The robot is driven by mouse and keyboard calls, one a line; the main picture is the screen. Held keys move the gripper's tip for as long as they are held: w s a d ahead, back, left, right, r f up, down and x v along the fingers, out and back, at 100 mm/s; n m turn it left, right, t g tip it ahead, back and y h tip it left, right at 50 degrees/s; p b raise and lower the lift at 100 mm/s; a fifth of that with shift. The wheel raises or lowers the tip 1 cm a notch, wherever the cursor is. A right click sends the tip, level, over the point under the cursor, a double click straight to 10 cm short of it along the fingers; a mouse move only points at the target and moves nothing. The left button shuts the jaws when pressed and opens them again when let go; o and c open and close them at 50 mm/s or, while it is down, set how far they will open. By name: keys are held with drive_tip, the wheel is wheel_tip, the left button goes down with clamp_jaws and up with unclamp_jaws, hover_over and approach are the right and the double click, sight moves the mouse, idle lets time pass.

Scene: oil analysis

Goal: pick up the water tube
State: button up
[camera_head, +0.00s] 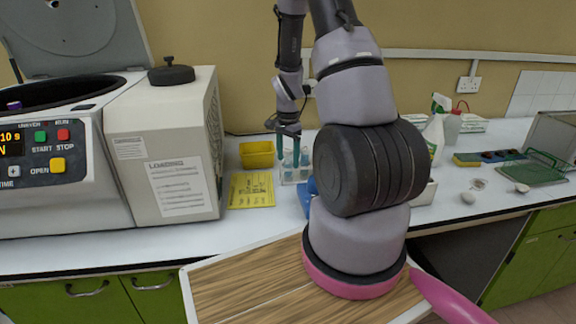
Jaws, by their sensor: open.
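A small clear rack (293,176) stands on the white bench in the middle of the view. Slim tubes (304,157) with bluish tops or contents stand upright in it. They are too small to tell which one is the water tube. My gripper (288,149) points down right over the rack, with its two teal fingers apart around the tops of the tubes. I cannot tell whether the fingers touch a tube. My arm hides what is right of the rack.
A yellow bin (257,155) and a yellow note (251,190) lie left of the rack. A large centrifuge (165,150) with its lid raised fills the left. A blue object (308,195) sits close to the rack's right. Spray bottles (436,132) stand further right.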

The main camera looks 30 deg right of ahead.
clamp_jaws()
wheel_tip(320, 180, up, 10)
drive_tip(key=shift+r, duration=0.1)
idle(0.5)
